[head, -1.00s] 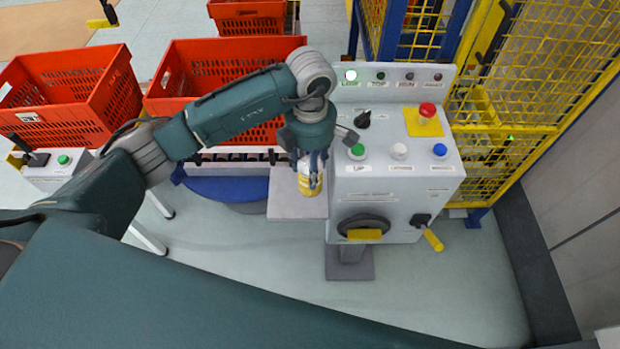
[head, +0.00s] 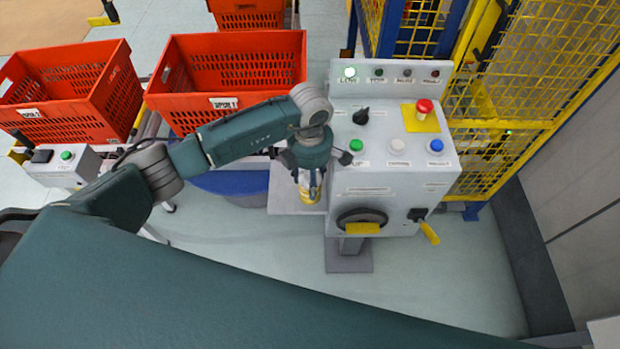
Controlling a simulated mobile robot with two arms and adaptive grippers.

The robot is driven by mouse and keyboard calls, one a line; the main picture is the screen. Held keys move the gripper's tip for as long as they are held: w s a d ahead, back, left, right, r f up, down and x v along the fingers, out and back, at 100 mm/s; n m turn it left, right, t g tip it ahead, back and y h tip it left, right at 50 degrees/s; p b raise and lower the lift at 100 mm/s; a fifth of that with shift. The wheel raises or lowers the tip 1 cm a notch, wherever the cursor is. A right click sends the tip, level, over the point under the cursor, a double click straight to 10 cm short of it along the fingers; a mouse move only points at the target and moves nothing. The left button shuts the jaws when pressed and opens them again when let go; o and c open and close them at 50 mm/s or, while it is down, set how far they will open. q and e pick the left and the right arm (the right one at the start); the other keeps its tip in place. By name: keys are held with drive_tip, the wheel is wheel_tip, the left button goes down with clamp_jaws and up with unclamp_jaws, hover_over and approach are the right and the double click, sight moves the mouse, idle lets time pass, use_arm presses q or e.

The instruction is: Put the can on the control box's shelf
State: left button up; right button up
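The can (head: 308,192), yellow with a pale upper part, is upright between the fingers of my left gripper (head: 311,184). The fingers flank it closely and look shut on it, hiding part of its sides. The can is over the grey shelf (head: 283,203) on the left side of the control box (head: 388,185). I cannot tell whether its base touches the shelf. My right gripper is not in view.
The control box carries buttons, a red emergency knob (head: 424,106) and a yellow-handled lever (head: 429,233). Orange totes (head: 228,113) stand behind and left of my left arm. Yellow mesh fencing (head: 520,90) rises at the right. Floor in front of the box is clear.

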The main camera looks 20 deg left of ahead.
use_arm(q)
drive_tip(key=o, duration=1.2)
drive_tip(key=shift+c, duration=0.2)
drive_tip(key=shift+r+p, duration=0.2)
drive_tip(key=shift+p, duration=0.15)
drive_tip(key=shift+r, duration=0.35)
wheel_tip(320, 180, up, 11)
drive_tip(key=b, duration=0.3)
drive_tip(key=shift+r, duration=0.15)
